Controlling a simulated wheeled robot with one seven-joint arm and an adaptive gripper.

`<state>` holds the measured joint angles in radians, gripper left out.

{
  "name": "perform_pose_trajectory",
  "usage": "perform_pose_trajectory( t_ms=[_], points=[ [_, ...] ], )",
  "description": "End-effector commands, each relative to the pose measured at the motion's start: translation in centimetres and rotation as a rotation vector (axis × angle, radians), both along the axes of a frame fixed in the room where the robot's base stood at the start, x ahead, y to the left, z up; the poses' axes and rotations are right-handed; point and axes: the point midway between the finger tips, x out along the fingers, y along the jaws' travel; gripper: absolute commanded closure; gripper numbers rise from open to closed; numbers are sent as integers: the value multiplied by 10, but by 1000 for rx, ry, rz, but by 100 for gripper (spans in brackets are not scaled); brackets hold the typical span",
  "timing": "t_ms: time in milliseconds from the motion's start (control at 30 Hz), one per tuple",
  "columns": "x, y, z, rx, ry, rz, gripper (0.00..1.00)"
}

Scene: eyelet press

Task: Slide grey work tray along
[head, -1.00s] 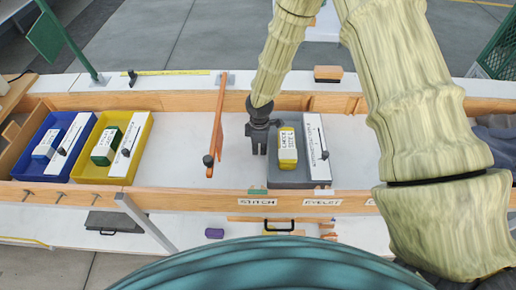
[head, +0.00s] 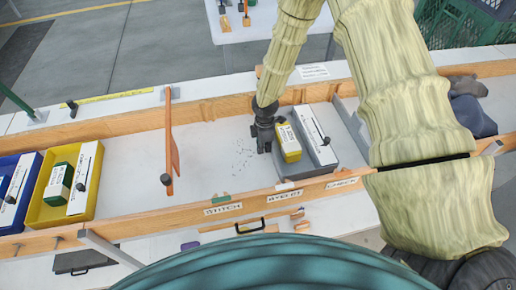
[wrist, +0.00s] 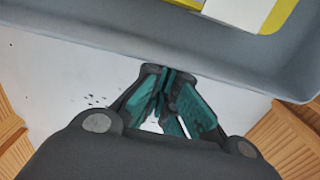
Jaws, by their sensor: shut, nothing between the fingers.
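The grey work tray (head: 304,168) stands in the long wooden-sided channel, behind the EYELET and CHECK labels. It also shows in the wrist view (wrist: 100,39). It holds a yellow block (head: 289,143) with a white label, and a long white-topped piece (head: 311,128) with a dark knob. My gripper (head: 264,148) is shut and empty, pointing down at the tray's left side. In the wrist view the fingertips (wrist: 166,72) are at the tray's outer wall; they look to be touching it, though a small gap cannot be ruled out.
The front rail carries the STITCH (head: 223,209), EYELET (head: 285,197) and CHECK (head: 341,183) labels. An orange upright arm (head: 170,150) stands to the left. A yellow tray (head: 45,212) is further left. Dark specks lie on the white floor left of my gripper.

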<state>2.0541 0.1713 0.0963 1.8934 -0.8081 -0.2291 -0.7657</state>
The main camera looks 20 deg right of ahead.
Motion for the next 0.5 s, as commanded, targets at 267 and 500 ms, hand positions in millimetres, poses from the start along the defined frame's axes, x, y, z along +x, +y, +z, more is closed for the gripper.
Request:
perform_pose_trajectory(
  t_ms=[267,500],
  points=[
    [-7,-54,2,1,0,-6,100],
    [-13,-98,1,1,1,-7,100]
  ],
)
